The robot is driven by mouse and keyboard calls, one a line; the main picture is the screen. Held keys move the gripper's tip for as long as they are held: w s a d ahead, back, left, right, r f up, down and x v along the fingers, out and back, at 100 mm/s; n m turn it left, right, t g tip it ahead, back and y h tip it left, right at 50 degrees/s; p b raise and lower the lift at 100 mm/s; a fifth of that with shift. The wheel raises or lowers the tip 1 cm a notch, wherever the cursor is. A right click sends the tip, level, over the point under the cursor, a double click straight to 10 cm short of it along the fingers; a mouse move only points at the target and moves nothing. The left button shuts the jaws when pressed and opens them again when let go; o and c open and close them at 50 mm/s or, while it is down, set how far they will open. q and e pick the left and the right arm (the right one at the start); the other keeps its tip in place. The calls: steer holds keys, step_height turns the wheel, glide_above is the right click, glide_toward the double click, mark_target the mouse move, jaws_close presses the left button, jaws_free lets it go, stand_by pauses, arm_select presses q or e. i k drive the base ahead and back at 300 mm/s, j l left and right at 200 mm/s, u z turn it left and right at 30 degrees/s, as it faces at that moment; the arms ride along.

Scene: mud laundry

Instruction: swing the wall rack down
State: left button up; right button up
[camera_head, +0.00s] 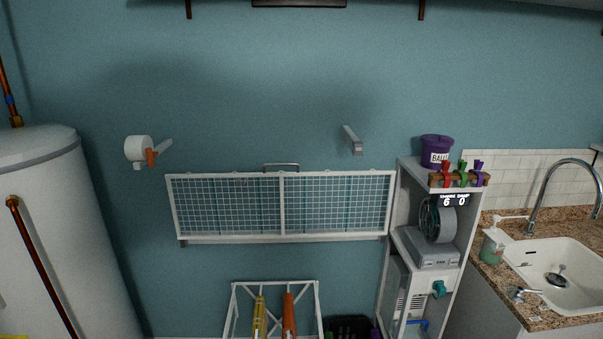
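The wall rack (283,205) is a white frame with wire mesh, mounted on the teal wall in the middle of the view. It seems to stand close to the wall, with its long sides level; a pale bar (285,238) runs along its lower edge. A small grey handle (281,166) sits at the middle of its upper edge. A white bracket (353,141) sticks out of the wall above its right part. A white round fitting with an orange lever (150,157) is on the wall above its left end. Neither of my grippers is in view.
A white tank (60,220) with copper pipes stands at the left. A white shelf unit (410,240) with a purple bucket (437,148) stands close to the rack's right end, beside a sink (560,275). A white stand (273,286) with yellow and orange items is below the rack.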

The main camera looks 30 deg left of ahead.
mark_target(328, 172)
steer(key=u, duration=0.95)
steer(key=i+l+u, duration=0.1)
steer(key=i+u, duration=0.2)
steer(key=i, duration=0.3)
steer(key=i+l+u, duration=0.25)
steer(key=i, duration=0.35)
steer(key=i+l+u, duration=0.3)
steer(key=i, duration=0.3)
steer(key=i+l+u, duration=0.25)
steer(key=i+l, duration=0.3)
